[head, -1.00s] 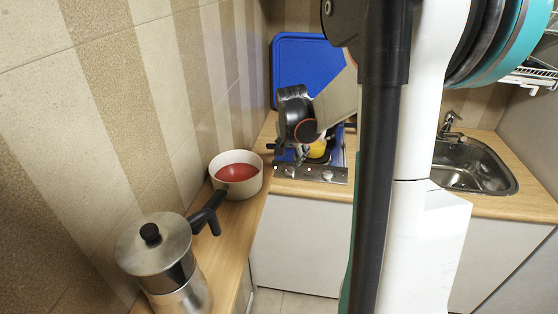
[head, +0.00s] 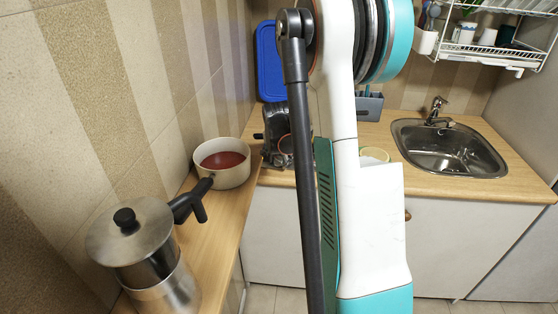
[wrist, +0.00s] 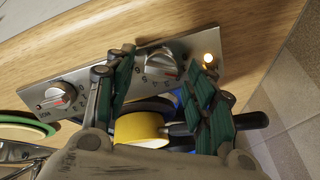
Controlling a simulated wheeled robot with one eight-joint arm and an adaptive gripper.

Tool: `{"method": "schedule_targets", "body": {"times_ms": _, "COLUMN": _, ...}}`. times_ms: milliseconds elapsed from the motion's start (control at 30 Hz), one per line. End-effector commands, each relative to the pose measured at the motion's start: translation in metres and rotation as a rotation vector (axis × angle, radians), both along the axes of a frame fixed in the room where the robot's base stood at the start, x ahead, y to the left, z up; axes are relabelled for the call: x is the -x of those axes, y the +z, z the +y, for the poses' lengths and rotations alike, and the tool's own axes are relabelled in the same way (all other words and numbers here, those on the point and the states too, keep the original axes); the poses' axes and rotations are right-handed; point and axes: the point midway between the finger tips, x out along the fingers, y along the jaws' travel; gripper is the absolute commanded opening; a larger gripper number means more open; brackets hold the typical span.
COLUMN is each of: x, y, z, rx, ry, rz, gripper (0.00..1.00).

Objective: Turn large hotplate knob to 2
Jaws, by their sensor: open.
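The metal control panel (wrist: 185,50) with two silver knobs and a lit lamp (wrist: 208,58) shows in the wrist view. One knob (wrist: 160,65) lies between my fingertips in the picture; the other knob (wrist: 58,97) is to the left, with printed marks around it. I cannot tell from the marks which knob serves the large hotplate. My gripper (wrist: 165,58) is open, with one finger on each side of the middle knob; contact is not clear. In the head view my gripper (head: 276,140) is partly hidden by my arm, and the panel is hidden.
A yellow round object (wrist: 140,130) and a blue surface lie beneath my fingers. A cream pot with red contents (head: 222,163) and a metal moka pot (head: 145,250) stand on the left counter. A blue board (head: 270,60) leans behind; the sink (head: 448,150) is right.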

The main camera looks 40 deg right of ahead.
Motion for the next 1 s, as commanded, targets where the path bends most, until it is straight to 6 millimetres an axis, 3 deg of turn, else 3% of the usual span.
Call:
{"method": "schedule_targets", "body": {"times_ms": 367, "x": -0.002, "y": -0.0057, "z": -0.0019, "rx": 0.0, "ry": 0.0, "rz": 0.0, "gripper": 0.5}}
{"method": "schedule_targets", "body": {"times_ms": 600, "x": -0.002, "y": -0.0056, "z": -0.0018, "rx": 0.0, "ry": 0.0, "rz": 0.0, "gripper": 0.06}}
{"method": "schedule_targets", "body": {"times_ms": 1000, "x": -0.0016, "y": -0.0057, "z": -0.0018, "rx": -0.02, "ry": -0.055, "rz": -0.024, "gripper": 0.06}}
